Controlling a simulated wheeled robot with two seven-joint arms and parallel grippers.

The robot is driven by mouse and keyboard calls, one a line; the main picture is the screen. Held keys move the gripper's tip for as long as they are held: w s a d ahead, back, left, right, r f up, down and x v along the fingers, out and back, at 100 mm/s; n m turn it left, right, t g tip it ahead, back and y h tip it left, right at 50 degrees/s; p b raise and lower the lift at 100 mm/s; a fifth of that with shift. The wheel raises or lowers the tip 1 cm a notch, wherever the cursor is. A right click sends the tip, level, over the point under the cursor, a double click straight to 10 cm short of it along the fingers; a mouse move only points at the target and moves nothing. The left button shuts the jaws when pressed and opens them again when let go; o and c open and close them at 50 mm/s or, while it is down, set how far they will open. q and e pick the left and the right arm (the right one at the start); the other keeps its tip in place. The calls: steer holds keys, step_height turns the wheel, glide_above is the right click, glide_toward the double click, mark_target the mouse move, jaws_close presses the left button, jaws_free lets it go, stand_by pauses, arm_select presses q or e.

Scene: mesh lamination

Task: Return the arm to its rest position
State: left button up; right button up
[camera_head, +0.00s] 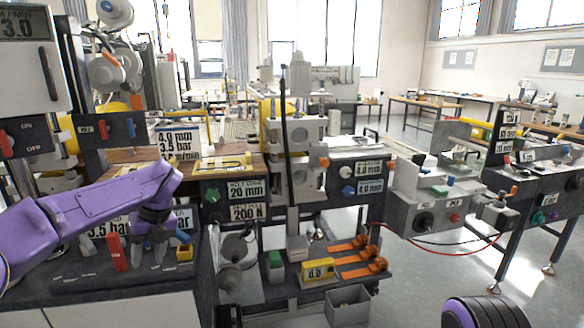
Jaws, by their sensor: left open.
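My purple left arm reaches in from the left. My left gripper (148,262) points down, open, over the dark control panel (95,284) at the lower left. A red lever (117,254) stands just left of its fingers, and a blue-topped lever (182,237) and a yellow block (184,254) are just to the right. I see nothing between the fingers; whether they touch the panel is unclear. The gripper partly hides a label reading "3.5 bar" (112,224). A purple and black part of my own body shows at the bottom right; my right gripper is not in view.
The lamination machine (300,150), with rollers and labelled panels, fills the middle. A grey bin (347,306) stands below. A red cable (455,251) hangs at the right. Floor at the right is open.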

arm_select(q)
steer(key=s+f+m+t+y, duration=0.3)
steer(key=s+f+m+y, duration=0.15)
steer(key=f+m, duration=0.7)
steer(key=s+f+m+t+y, duration=0.3)
steer(key=s+f+m, duration=0.35)
steer(key=f, duration=0.75)
steer(key=s+d+f+m+g+h, duration=0.1)
steer(key=s+f+m+h, duration=0.2)
steer(key=s+f+m, duration=0.3)
steer(key=s+d+f+m+h, duration=0.2)
steer(key=s+f+m+h, duration=0.2)
steer(key=s+m, duration=0.9)
steer(key=s+f, duration=0.1)
steer(key=s, duration=0.9)
steer(key=shift+d+f+m+g, duration=0.15)
steer(key=shift+f+m+g, duration=0.2)
steer(key=shift+m+g, duration=0.05)
steer(key=shift+w+h, duration=0.1)
steer(key=shift+h, duration=0.15)
